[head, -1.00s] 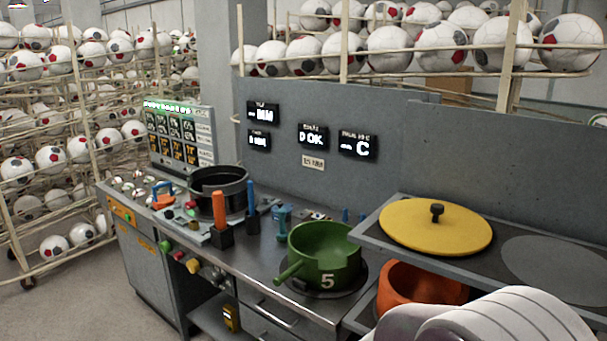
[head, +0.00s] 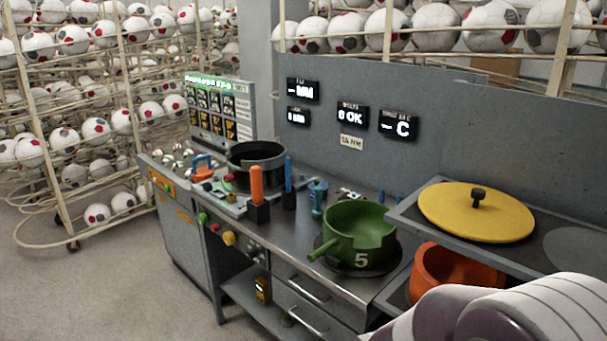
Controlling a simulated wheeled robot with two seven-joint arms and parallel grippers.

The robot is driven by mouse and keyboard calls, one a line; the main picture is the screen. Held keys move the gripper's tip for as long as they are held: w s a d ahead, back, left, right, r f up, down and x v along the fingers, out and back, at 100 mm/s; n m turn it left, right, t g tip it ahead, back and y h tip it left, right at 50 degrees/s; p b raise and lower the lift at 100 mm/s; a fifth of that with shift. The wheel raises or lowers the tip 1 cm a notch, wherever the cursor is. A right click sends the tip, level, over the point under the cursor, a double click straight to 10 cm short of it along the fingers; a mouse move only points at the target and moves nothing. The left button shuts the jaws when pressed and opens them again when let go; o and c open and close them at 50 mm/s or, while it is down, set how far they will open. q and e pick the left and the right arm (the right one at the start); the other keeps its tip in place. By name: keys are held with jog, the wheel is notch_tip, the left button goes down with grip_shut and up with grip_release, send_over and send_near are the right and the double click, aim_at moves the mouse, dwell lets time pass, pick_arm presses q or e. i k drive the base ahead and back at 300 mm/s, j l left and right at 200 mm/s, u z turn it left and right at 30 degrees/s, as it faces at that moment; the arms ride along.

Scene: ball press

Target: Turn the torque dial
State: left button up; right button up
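No label that I can read marks the torque dial, so I cannot tell which control it is. On the front of the metal bench are a green knob (head: 203,217), a small red knob (head: 215,227) and a larger yellow knob (head: 228,238). The bench top also carries an orange handle (head: 257,184) and a blue handle (head: 288,171), both upright. A white and purple link of my own arm shows at the lower right. Neither gripper is in view.
A green pot (head: 352,248) marked 5, a black pot (head: 268,160) and a blue-handled orange piece (head: 203,168) stand on the bench. A yellow lid (head: 475,209) lies on a raised shelf above an orange pot (head: 462,272). Ball racks (head: 70,110) stand left; floor before the bench is clear.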

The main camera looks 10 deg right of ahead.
aim_at(252, 254)
jog(key=i+j+z, duration=0.35)
jog(key=i+j, duration=0.3)
jog(key=i+j+z, duration=0.4)
jog(key=i+j, duration=0.2)
jog(key=j, duration=0.2)
